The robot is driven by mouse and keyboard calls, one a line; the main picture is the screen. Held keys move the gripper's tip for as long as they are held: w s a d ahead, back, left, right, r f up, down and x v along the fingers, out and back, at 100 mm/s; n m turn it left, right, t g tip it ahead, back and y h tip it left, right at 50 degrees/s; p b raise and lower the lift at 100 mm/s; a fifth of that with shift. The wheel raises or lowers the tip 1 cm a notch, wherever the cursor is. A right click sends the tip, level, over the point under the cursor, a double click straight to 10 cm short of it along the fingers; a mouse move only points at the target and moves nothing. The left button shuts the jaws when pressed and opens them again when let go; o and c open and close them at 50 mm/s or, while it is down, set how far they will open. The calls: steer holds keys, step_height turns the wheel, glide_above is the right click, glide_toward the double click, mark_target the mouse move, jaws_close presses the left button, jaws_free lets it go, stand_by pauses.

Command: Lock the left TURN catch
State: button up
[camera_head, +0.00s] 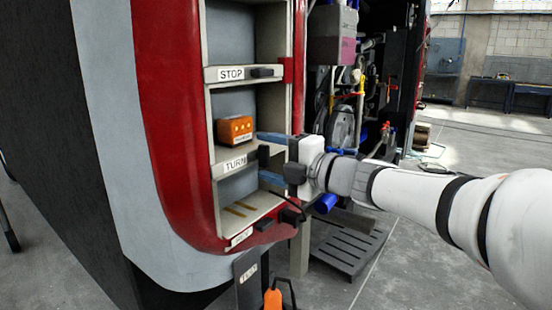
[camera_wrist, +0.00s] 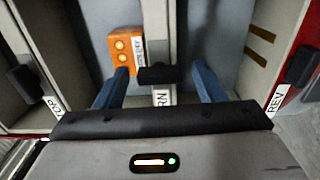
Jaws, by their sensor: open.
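The TURN catch is a small black block (camera_head: 263,154) on the shelf edge, just right of the white TURN label (camera_head: 235,164). In the wrist view the catch (camera_wrist: 160,74) lies between the two blue fingers, with its label partly hidden by my gripper's black front edge. My gripper (camera_head: 266,158) is open, one finger above and one below the shelf edge in the head view. In the wrist view my gripper (camera_wrist: 163,82) straddles the catch, with gaps on both sides. Contact with the catch is not visible.
An orange box (camera_head: 235,130) stands on the TURN shelf, close to one finger. The STOP catch (camera_head: 262,72) is on the shelf above. A REV label (camera_wrist: 276,99) and its black catch (camera_wrist: 304,88) are at right in the wrist view. Red coach panels flank the shelves.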

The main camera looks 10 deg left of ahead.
steer(key=shift+d, duration=0.1)
steer(key=p+v, duration=0.1)
steer(key=v, duration=0.6)
steer(key=shift+s+d+p, duration=0.15)
steer(key=shift+d+p, duration=0.15)
steer(key=shift+p, duration=0.1)
